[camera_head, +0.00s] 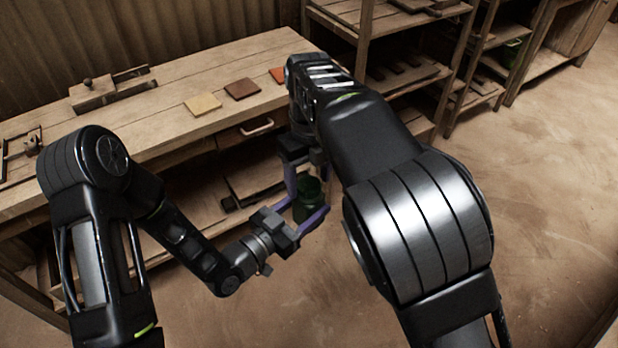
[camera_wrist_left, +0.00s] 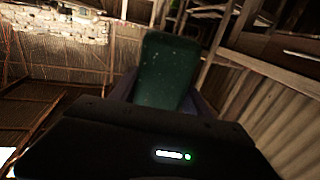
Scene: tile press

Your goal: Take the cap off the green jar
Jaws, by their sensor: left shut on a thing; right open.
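The green jar (camera_head: 307,208) is in the air in front of the workbench in the head view. My left gripper (camera_head: 305,213) has its purple fingers shut on the jar's sides. The jar also fills the top middle of the left wrist view (camera_wrist_left: 167,72), between the purple fingers. My right gripper (camera_head: 306,176) reaches down from above, open, with its purple fingers near the jar's upper end. My right arm partly covers this area. I cannot make out the cap as a separate part, or whether the right fingers touch it.
Shelves (camera_head: 415,75) stand behind on the right. The floor at right is clear.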

